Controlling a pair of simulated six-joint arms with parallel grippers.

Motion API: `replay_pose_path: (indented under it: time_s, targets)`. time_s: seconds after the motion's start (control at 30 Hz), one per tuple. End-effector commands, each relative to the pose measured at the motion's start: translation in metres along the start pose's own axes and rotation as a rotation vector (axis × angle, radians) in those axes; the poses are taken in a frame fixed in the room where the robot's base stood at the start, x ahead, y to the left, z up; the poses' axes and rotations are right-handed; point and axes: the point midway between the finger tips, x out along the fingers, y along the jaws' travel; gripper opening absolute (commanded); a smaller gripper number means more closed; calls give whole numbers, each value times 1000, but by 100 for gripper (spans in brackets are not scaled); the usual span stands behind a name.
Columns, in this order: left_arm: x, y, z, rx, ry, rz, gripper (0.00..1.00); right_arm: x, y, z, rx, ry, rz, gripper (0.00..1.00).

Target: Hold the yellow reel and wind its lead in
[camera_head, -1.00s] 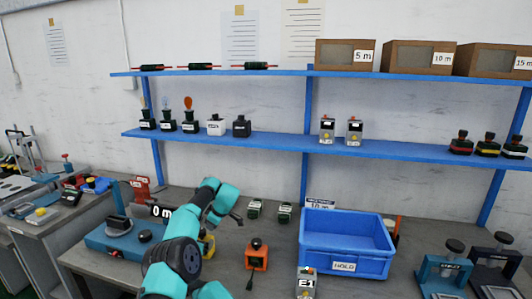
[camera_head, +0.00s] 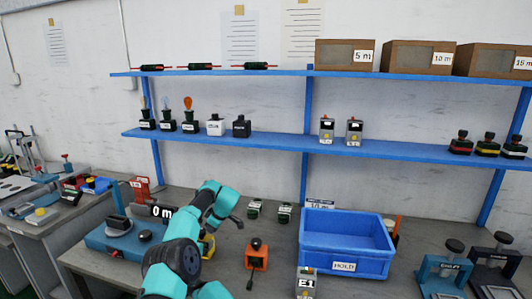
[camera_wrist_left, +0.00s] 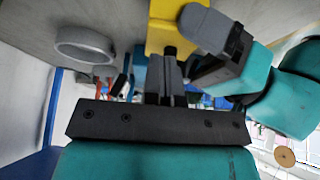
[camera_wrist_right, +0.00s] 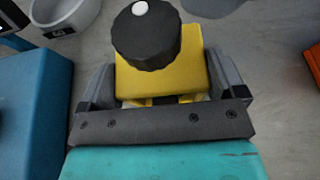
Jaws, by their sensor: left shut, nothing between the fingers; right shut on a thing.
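The yellow reel (camera_wrist_right: 185,75), with a round black knob (camera_wrist_right: 146,38) bearing a white dot, sits between the grey fingers of my right gripper (camera_wrist_right: 160,78), which is shut on it. In the head view the reel (camera_head: 208,245) is partly hidden behind a teal arm. In the left wrist view the reel's yellow body (camera_wrist_left: 166,25) is at the top. My left gripper (camera_wrist_left: 172,75) is shut and empty, its dark fingertips close to the reel; I cannot tell whether they touch it. The right gripper's grey finger (camera_wrist_left: 212,28) shows beside it. I cannot make out the lead.
A blue device (camera_head: 120,237) stands left of the reel beside a "0 m" display (camera_head: 161,212). An orange box (camera_head: 257,256) stands to the right, then a blue HOLD bin (camera_head: 344,268). A grey ring-shaped dish (camera_wrist_left: 85,45) lies near the left gripper.

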Motion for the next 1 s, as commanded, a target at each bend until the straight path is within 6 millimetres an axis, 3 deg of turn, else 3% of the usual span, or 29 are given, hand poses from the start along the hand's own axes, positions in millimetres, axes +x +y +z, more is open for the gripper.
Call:
replay_pose_path:
  time_s: [1.0]
  targets:
    - [7,-23,3,3,0,-15,0,2,-2,2,4,0,-5,63]
